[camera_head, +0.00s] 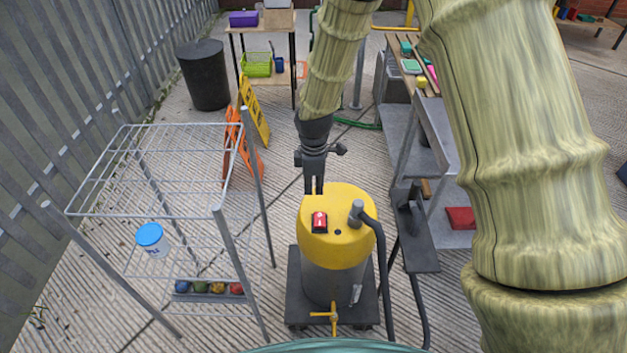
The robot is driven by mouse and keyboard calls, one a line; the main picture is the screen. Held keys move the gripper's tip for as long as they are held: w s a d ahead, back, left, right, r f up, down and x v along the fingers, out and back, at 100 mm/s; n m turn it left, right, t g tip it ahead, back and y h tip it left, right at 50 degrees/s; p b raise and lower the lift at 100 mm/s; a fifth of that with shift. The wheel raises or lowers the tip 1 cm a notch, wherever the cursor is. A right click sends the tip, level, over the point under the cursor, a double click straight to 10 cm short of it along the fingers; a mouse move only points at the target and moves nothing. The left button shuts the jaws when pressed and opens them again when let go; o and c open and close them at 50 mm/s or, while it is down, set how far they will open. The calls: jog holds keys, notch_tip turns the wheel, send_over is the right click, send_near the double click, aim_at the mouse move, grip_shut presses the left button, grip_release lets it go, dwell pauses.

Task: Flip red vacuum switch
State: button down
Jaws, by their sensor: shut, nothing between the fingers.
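The red vacuum switch (319,222) is a small red rocker in a dark frame on the yellow vacuum lid (345,243). The vacuum's grey drum (325,283) stands upright on a dark base. My gripper (314,190) points down, with its dark fingers shut and empty. Its tips appear just behind and above the switch, near the lid's far edge. I cannot tell whether they touch the lid. The switch's tilt is too small to read.
A wire rack (150,216) with a blue-lidded tub (151,238) stands at the left. A dark hose (382,265) leaves the lid at the right. Orange (236,140) and yellow (254,112) folding signs stand behind. A bench (440,128) is at the right.

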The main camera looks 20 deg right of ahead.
aim_at(314, 215)
jog(key=shift+f+p, duration=1.5)
jog(key=shift+f, duration=3.6)
jog(key=shift+f, duration=0.1)
